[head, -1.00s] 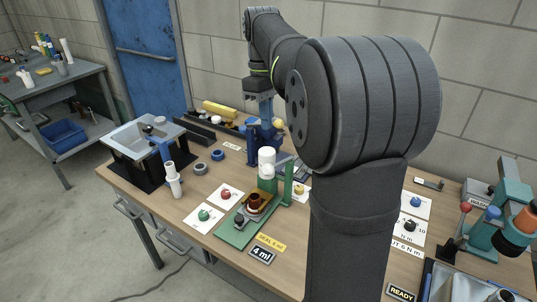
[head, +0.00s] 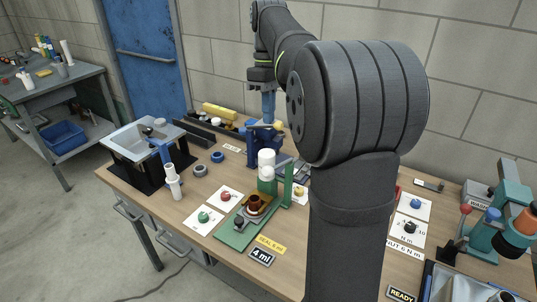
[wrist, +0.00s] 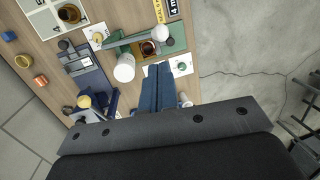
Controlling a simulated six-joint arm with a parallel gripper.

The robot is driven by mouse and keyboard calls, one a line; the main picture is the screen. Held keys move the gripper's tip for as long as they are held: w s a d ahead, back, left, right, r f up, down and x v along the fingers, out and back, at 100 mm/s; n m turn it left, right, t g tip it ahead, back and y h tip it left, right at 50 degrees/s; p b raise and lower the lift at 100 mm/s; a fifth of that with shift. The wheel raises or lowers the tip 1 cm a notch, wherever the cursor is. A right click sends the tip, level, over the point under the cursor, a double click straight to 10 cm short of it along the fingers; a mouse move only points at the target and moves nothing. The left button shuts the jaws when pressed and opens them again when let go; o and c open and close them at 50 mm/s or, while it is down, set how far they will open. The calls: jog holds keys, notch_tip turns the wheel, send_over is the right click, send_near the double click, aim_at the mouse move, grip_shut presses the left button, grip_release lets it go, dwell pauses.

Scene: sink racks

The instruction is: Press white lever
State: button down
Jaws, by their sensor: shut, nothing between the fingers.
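No part is clearly marked as a white lever. A white cylinder (head: 267,160) stands upright at the green fixture (head: 235,237), behind a brown cup (head: 255,203). The cylinder also shows in the wrist view (wrist: 124,68), left of my fingertips. A white tube-like piece (head: 173,187) with a blue part stands near the table's left edge; I cannot tell whether it is the lever. My gripper (head: 268,117) is shut and empty, high over the back of the bench. Its blue fingers (wrist: 158,66) lie together in the wrist view, apart from the cylinder.
A blue press-like stand (head: 265,150) with a pale yellow knob (head: 278,125) is close to my gripper. A grey basin (head: 140,138) on black supports is at left. Cards with coloured knobs (head: 204,217) lie around the fixture. A teal machine (head: 490,232) is at right.

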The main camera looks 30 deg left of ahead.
aim_at(267, 167)
jog(key=x, duration=1.1)
jog(key=shift+s+d+f, duration=0.1)
jog(key=shift+f, duration=0.1)
jog(key=shift+s+f+t, duration=0.45)
jog(key=shift+f+t, duration=0.05)
notch_tip(267, 167, down, 8)
jog(key=s+t, duration=0.2)
jog(key=t, duration=0.3)
jog(key=shift+s, duration=0.2)
jog(key=shift+d+f, duration=0.1)
jog(key=shift+s, duration=0.1)
